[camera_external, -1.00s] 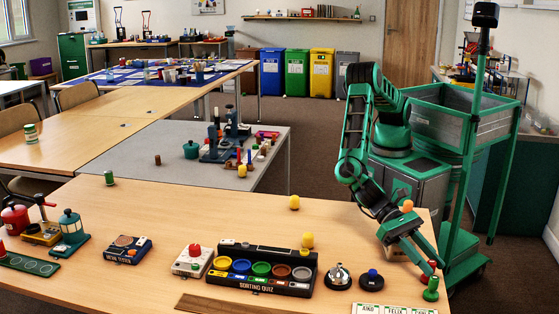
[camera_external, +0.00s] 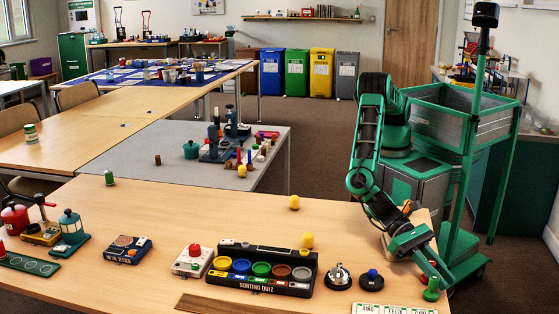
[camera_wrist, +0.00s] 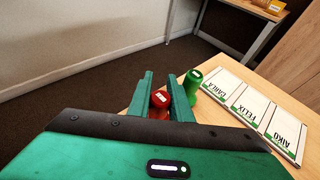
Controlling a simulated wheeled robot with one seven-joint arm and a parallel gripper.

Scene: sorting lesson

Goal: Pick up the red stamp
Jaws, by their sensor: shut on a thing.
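The red stamp (camera_wrist: 159,101) stands between the two green fingers of my gripper (camera_wrist: 161,80) in the wrist view, with a pale label on its top. My gripper is shut on it. I cannot tell whether the stamp still touches the table. A green stamp (camera_wrist: 192,84) stands just right of the right finger; it also shows in the external view (camera_external: 432,289).
Name cards (camera_wrist: 245,103) lie to the right of the green stamp. The table edge is close by.

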